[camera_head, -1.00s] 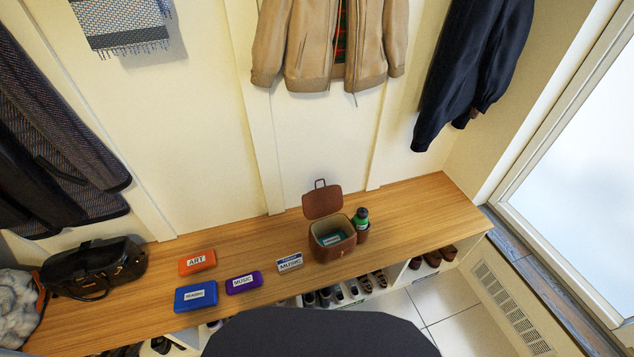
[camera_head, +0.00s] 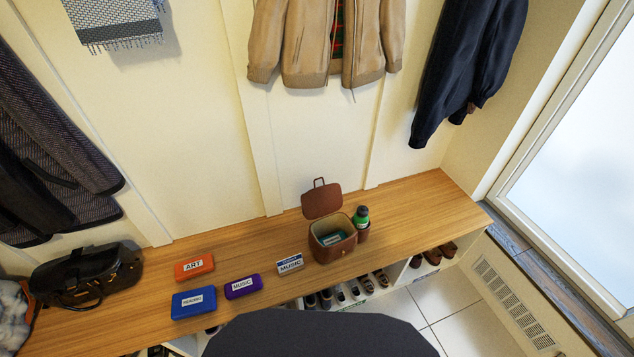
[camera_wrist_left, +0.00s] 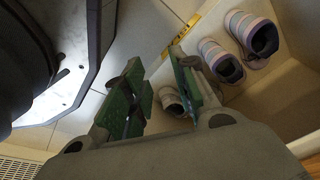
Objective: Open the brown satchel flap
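The brown satchel (camera_head: 333,251) stands on the wooden bench in the head view. Its flap (camera_head: 322,202) is raised and tilted back toward the wall, with a small handle on top, and the opening faces up. A teal labelled case (camera_head: 333,238) lies inside. A green-capped bottle (camera_head: 361,216) sits in a holder at its right side. My left gripper (camera_wrist_left: 160,95) shows only in the left wrist view; its green-padded fingers are apart with nothing between them, low over the floor and near shoes, away from the satchel. My right gripper is not in view.
On the bench (camera_head: 420,215) lie an orange ART case (camera_head: 195,267), a blue case (camera_head: 194,303), a purple MUSIC case (camera_head: 242,286), a grey-blue MUSIC case (camera_head: 290,264) and a black bag (camera_head: 87,275). Shoes (camera_head: 367,284) fill cubbies below. Coats hang above.

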